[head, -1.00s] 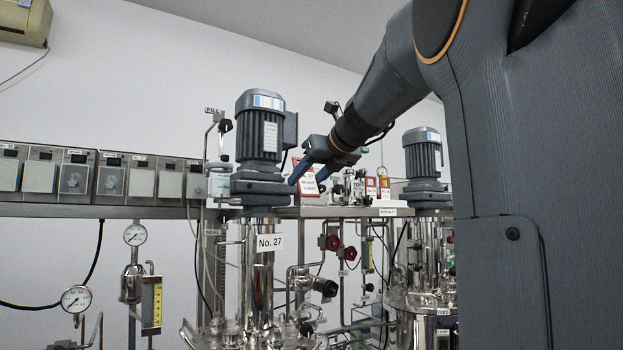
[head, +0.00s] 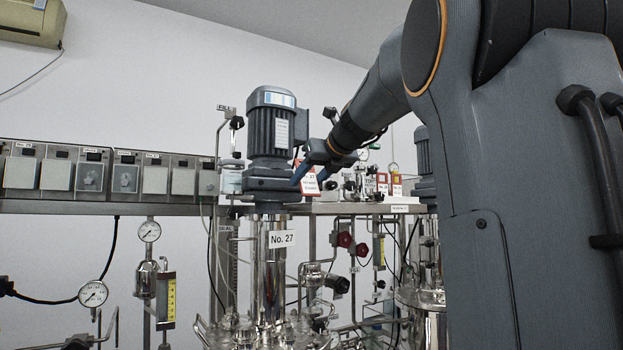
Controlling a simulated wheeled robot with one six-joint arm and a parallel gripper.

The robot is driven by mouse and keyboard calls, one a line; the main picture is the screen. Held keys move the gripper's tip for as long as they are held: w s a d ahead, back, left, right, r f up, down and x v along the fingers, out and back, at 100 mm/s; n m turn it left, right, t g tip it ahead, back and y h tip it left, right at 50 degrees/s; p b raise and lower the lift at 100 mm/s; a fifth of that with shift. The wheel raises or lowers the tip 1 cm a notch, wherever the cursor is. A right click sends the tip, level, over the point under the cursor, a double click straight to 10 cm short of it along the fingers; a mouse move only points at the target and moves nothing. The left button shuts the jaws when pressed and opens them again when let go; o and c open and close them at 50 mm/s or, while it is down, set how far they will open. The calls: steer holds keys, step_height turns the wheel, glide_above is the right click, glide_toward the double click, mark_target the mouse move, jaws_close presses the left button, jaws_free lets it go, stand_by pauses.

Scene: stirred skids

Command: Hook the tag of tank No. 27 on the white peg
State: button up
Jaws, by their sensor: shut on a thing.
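Tank No. 27 stands left of centre, its white number plate (head: 281,239) on the steel neck below a grey motor (head: 271,125). My gripper (head: 312,181) has blue fingers and is just right of the motor's base, pointing down and left. It is shut on a red-and-white tag (head: 311,187), which hangs at the fingertips and is partly hidden by them. The tag's print seems to include 27, but it is small. I cannot make out the white peg in this view.
A steel shelf (head: 355,209) runs behind the tag, with red-framed cards (head: 383,184) and small fittings on it. A row of control boxes (head: 90,172) lines the left wall. A second tank (head: 425,270) at right is partly hidden by my arm.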

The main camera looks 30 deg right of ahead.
steer(key=shift+w, duration=1.2)
steer(key=shift+w+f+p, duration=0.6)
steer(key=shift+p, duration=0.05)
steer(key=o, duration=1.2)
